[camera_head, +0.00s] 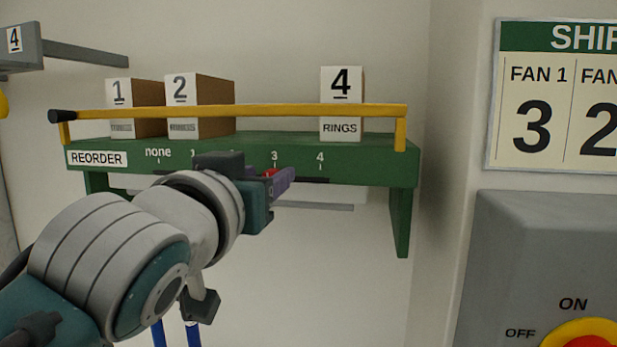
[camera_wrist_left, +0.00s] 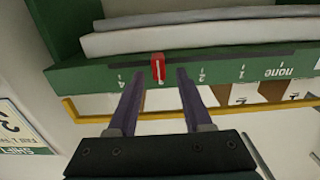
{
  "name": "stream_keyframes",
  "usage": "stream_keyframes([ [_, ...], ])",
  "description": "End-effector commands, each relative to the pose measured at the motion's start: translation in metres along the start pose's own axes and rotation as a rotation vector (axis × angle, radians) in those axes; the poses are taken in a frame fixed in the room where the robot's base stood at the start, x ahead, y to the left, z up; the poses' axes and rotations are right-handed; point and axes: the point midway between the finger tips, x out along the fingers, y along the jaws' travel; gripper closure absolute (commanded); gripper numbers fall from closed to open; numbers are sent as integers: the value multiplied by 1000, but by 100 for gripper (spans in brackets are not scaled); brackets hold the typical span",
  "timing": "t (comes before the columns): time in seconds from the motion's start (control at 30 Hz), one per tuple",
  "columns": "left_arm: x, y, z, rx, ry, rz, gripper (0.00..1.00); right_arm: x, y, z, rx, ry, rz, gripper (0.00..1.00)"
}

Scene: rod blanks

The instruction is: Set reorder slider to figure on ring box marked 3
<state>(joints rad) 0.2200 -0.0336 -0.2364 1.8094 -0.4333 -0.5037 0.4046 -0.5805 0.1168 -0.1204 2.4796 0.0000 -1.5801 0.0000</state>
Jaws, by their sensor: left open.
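The red reorder slider (camera_head: 269,173) sits in the dark slot on the front of the green shelf (camera_head: 403,178), at about the 3 mark. In the left wrist view the slider (camera_wrist_left: 158,67) stands between the 4 and 2 marks, covering the figure there. My left gripper (camera_head: 279,182) is open at the slot, its purple fingers (camera_wrist_left: 160,77) on either side of the slider with gaps showing. The box labelled RINGS (camera_head: 341,128) carries a 4, not a 3. No box marked 3 is seen. My right gripper is not in view.
A yellow rail (camera_head: 290,110) crosses in front of the boxes. A grey switch panel (camera_head: 530,250) is at the right.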

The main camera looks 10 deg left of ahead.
Motion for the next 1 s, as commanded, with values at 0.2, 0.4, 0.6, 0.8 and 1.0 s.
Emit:
stream_keyframes([
  [0.2, -17, 0, 3, -1, 0, 1, 50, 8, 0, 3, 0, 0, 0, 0],
  [0.4, -52, 0, 4, -1, 1, 1, 50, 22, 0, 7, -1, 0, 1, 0],
  [0.6, -83, 0, 3, -2, 1, 1, 50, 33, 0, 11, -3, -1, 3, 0],
  [0.8, -98, 0, 1, 0, 0, 1, 50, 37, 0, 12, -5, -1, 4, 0],
  [1.0, -99, 0, 0, 0, 0, 0, 50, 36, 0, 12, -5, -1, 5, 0],
])
